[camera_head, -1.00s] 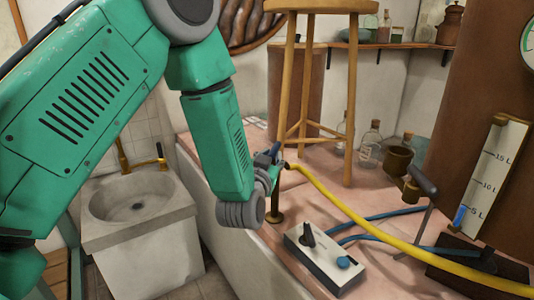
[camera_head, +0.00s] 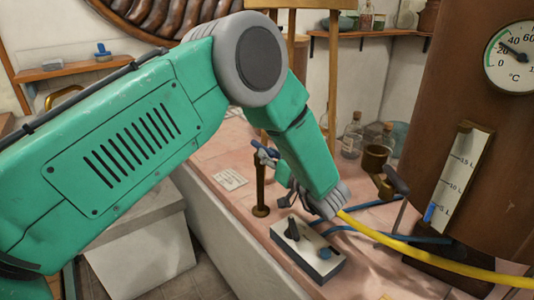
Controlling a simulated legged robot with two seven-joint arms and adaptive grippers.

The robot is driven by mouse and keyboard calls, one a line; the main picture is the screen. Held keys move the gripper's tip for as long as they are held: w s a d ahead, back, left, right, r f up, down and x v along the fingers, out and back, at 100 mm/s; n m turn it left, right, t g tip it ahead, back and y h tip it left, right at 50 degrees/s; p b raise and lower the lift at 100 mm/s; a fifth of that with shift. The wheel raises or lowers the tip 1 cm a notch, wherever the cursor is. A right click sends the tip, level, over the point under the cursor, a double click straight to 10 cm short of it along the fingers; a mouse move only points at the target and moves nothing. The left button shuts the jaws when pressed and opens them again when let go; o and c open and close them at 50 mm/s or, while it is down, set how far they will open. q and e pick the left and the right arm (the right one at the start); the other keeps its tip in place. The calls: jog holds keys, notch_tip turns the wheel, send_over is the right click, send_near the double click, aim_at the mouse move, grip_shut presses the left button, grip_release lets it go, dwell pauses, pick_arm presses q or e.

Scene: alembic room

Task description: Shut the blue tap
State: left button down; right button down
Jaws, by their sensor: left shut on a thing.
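The blue tap (camera_head: 264,151) stands on a thin brass post on the pink tiled top, in the middle of the head view. Its blue handle is small and partly covered, so how far it is turned is hard to read. My left gripper (camera_head: 274,162) reaches the tap from the right, its jaws shut on the handle. The forearm hides most of the gripper. A yellow hose (camera_head: 430,262) comes from the lower right and runs behind my wrist; its end is hidden. My right gripper is not in view.
A white control box (camera_head: 307,248) with a black lever and blue knob sits in front of the tap, near my wrist. A copper tank (camera_head: 480,100) with gauges stands right.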

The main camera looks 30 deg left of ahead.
pick_arm(q)
jog(key=shift+w+r+n+g, duration=0.25)
jog(key=shift+n+g, duration=0.15)
jog(key=shift+g, duration=0.1)
jog(key=c, duration=1.5)
grip_release()
jog(key=shift+f, duration=0.1)
jog(key=shift+o, duration=0.2)
jog(key=shift+d, duration=0.1)
jog(key=shift+s+d, duration=0.1)
jog(key=shift+d, duration=0.1)
jog(key=v, duration=1.1)
jog(key=shift+d+f, duration=0.3)
jog(key=shift+d, duration=0.05)
